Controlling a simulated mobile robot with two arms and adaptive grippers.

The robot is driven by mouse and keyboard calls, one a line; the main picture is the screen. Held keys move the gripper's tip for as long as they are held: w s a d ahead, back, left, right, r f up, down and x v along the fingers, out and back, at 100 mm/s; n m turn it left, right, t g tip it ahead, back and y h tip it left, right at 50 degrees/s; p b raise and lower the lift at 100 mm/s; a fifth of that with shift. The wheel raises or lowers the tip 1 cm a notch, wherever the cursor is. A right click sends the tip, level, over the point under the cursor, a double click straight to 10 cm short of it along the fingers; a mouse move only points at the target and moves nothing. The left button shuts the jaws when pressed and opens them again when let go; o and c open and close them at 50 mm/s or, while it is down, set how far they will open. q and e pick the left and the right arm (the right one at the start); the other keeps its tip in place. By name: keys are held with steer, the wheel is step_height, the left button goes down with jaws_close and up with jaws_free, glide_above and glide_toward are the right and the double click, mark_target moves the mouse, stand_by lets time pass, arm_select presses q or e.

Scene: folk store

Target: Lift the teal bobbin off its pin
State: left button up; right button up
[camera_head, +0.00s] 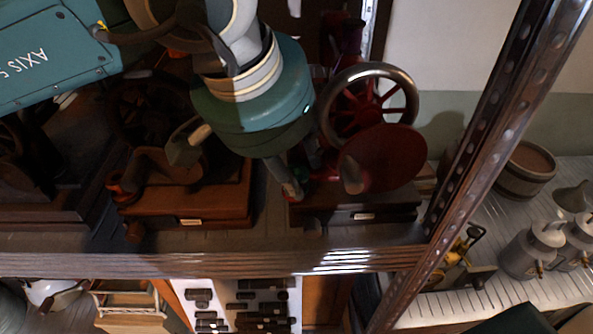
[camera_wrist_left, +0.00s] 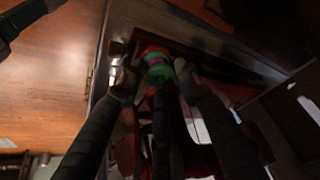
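In the head view only a bit of green shows beside my fingertip, in the shade below my teal wrist. My left gripper (camera_wrist_left: 157,82) reaches down over the stack, one dark finger on each side of the bobbin. The fingertips are very close to its sides; whether they touch it is too dark to tell. The pin is hidden. My left gripper (camera_head: 291,188) is partly hidden by its wrist in the head view. My right gripper is not in view.
A red-spoked wheel (camera_head: 370,105) and a dark red disc (camera_head: 385,158) stand close right of the gripper. A wooden-based machine (camera_head: 185,195) stands to the left. The metal shelf edge (camera_head: 210,263) runs in front, and a slanted metal post (camera_head: 480,150) rises at right.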

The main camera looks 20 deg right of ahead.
arm_select(q)
steer(key=shift+f, duration=0.1)
steer(key=c, duration=0.8)
steer(key=shift+w+r+b, duration=0.1)
steer(key=shift+r+b, duration=0.35)
steer(key=shift+r, duration=0.15)
steer(key=s+a+b, duration=0.2)
steer(key=s+a, duration=0.2)
steer(key=s+a+b, duration=0.2)
steer(key=s+a, duration=0.1)
steer(key=a, duration=0.2)
steer(key=s+a+b, duration=0.2)
steer(key=s+a, duration=0.2)
steer(key=shift+s+a+r, duration=0.2)
steer(key=shift+s+a, duration=0.15)
steer(key=shift+a, duration=0.05)
steer(key=shift+r, duration=0.15)
steer(key=shift+r+p, duration=1.1)
steer(key=shift+r, duration=0.25)
